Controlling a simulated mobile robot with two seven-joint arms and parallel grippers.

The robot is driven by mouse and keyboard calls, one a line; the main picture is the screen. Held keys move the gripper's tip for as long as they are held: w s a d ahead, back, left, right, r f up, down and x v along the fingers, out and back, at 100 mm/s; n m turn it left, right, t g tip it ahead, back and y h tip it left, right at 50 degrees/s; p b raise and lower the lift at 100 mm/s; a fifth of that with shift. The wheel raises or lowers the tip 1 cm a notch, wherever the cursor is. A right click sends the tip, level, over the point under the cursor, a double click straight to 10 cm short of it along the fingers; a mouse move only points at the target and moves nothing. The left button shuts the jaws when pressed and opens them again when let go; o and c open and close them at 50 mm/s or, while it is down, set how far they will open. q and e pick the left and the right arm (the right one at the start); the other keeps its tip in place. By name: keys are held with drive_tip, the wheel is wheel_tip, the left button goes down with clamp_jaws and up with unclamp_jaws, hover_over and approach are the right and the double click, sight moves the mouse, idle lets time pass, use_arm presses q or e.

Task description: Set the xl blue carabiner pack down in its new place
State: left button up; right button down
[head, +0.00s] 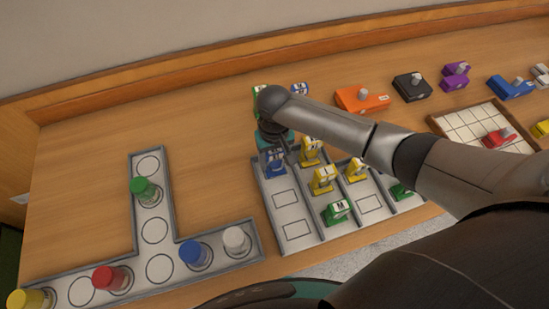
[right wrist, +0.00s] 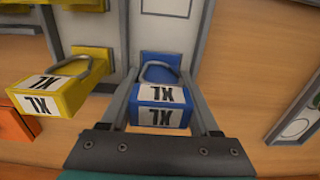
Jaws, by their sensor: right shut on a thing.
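The XL blue carabiner pack (head: 273,165) is at the back left cell of the grey-rimmed tray (head: 296,243). My right gripper (head: 279,153) is shut on it from above and partly hides it. In the right wrist view the pack (right wrist: 162,118) sits between the two fingers, with its XL labels and grey carabiner loop showing. I cannot tell whether its base touches the tray floor. A yellow XL pack (right wrist: 62,88) stands beside it, apart from the fingers. My left gripper is not in view.
Yellow packs (head: 323,180) and a green pack (head: 336,212) stand in other cells. The two cells in front of the blue pack are bare. A T-shaped tray (head: 166,213) with coloured pegs lies left. Orange (head: 361,100) and black (head: 412,87) packs lie behind.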

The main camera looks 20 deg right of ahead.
drive_tip(key=shift+c, duration=0.6)
unclamp_jaws()
drive_tip(key=shift+f, duration=0.1)
wheel_tip(320, 180, up, 12)
drive_tip(key=p, duration=0.3)
